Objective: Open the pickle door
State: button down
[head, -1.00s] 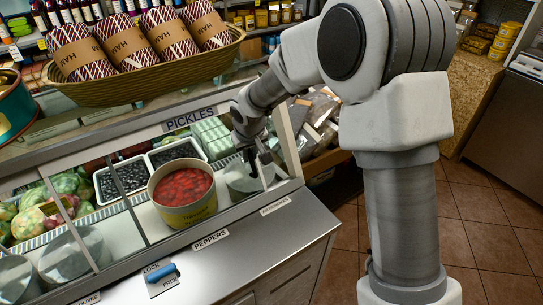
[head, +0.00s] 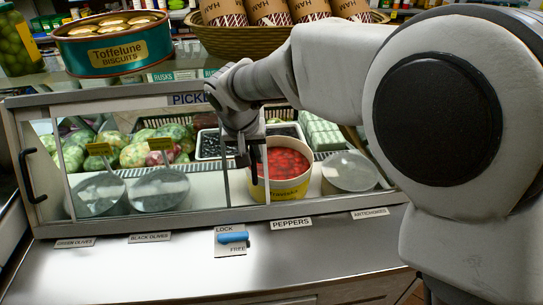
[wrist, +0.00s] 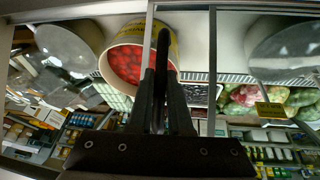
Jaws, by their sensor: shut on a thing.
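The pickle case's front, under the PICKLES sign (head: 188,99), has framed glass sliding panels. My gripper (head: 248,160) is at the front of the case, left of the peppers tub (head: 285,190) in the head view. In the wrist view, my gripper (wrist: 162,85) is closed around an upright black handle (wrist: 163,45) on the glass door. The door's frame edge (head: 265,180) stands in front of the tub. The blue lock lever (head: 233,238) lies across its plate between LOCK and FREE. My arm hides part of the case's upper right.
Another black handle (head: 35,175) is at the case's left end. A biscuit tin (head: 115,50) and a ham basket (head: 240,40) stand on top. A round lidded container (head: 349,172) is right of the tub. The metal counter (head: 130,275) in front is clear.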

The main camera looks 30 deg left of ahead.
jog(key=shift+s+a, duration=0.15)
jog(key=shift+a, duration=0.1)
jog(key=c, duration=1.1)
grip_release()
jog(key=shift+r, duration=0.1)
jog(key=p+v, duration=0.2)
jog(key=v, duration=1.5)
jog(key=shift+d+r, duration=0.1)
jog(key=shift+r, duration=0.05)
